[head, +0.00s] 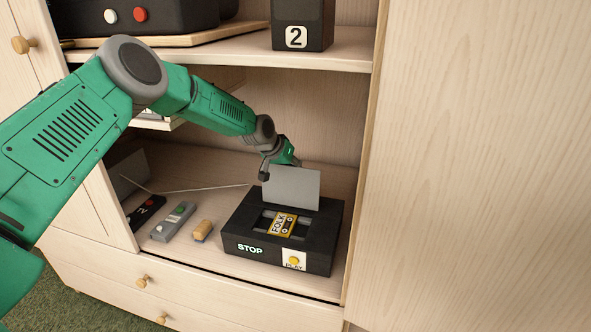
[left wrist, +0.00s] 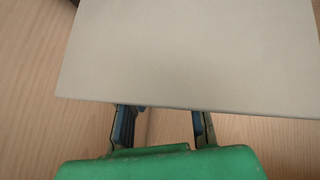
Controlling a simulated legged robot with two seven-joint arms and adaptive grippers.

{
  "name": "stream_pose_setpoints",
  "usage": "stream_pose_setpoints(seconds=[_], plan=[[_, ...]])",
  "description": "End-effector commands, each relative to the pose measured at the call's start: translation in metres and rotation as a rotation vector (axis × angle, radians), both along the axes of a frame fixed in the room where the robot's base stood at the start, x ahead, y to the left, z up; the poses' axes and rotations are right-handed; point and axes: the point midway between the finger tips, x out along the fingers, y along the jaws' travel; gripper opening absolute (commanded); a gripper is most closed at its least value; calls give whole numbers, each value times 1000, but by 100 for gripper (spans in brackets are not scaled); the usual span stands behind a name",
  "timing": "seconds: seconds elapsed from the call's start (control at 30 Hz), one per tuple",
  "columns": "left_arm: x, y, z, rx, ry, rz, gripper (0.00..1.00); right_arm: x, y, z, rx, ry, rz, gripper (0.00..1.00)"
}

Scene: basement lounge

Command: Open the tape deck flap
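The black tape deck (head: 235,225) sits on the lower cabinet shelf. Its pale grey flap (head: 292,188) stands up, open, at the back edge of the deck. A yellow FOLK cassette (head: 283,224) lies in the exposed recess. My left gripper (head: 268,172) is at the flap's upper left, partly behind it. In the left wrist view the flap (left wrist: 190,50) fills the upper part and hides the fingertips. The two fingers of the left gripper (left wrist: 163,122) are apart with a gap between them. I cannot tell whether they touch the flap. My right gripper is not in view.
A grey remote (head: 174,221), a dark TV remote (head: 146,211) and a small wooden-coloured block (head: 203,230) lie left of the deck. A PLAY button (head: 294,261) is on its front right. The upper shelf (head: 345,50) holds a black box (head: 302,18) marked 2.

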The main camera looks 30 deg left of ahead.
Motion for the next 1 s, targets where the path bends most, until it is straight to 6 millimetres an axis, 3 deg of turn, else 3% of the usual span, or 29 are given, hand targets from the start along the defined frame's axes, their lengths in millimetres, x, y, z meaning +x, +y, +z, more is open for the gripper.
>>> stream_pose_setpoints(seconds=[0.03,0.83,0.93,1.0], plan=[[2,7,3,6,-12,10,0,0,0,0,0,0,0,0],[1,9,2,7,-9,11,0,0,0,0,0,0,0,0],[1,9,2,6,-8,10,33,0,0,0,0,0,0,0],[1,8,1,5,-7,9,39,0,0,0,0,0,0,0]])
